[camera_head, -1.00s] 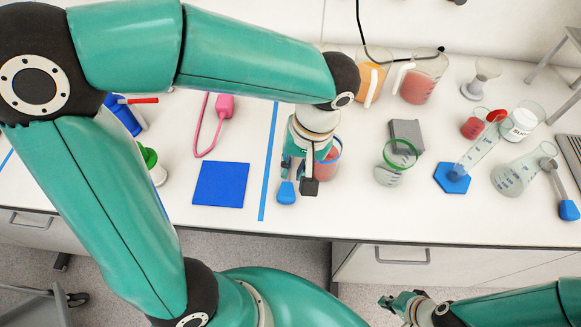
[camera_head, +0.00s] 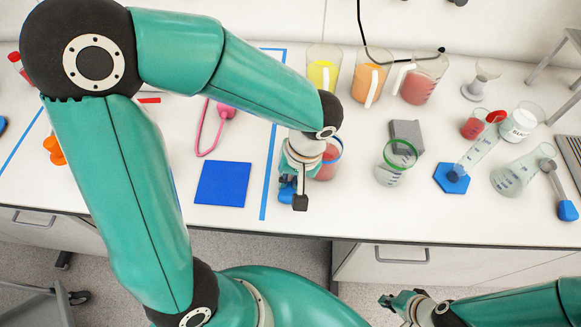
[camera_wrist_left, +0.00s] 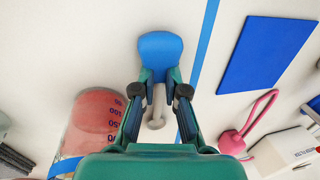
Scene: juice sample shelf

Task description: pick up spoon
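A spoon-like tool with a blue, flat end (camera_wrist_left: 160,52) and a pale, round-tipped handle lies on the white table. In the head view, its blue end (camera_head: 287,192) is partly covered by my left gripper (camera_head: 294,196). In the left wrist view, the dark fingertips of my left gripper (camera_wrist_left: 159,92) stand apart on either side of the handle. Gaps show between the fingers and the handle. A similar blue-ended tool (camera_head: 567,211) lies at the far right. My right gripper (camera_head: 400,303) is low, in front of the table; its opening is unclear.
A red-filled beaker (camera_wrist_left: 95,125) stands close beside my left gripper. A blue tape line (camera_head: 270,165) and a blue square mat (camera_head: 223,184) are to its left. A green-rimmed beaker (camera_head: 397,163), grey block (camera_head: 406,135) and jugs stand to the right and behind.

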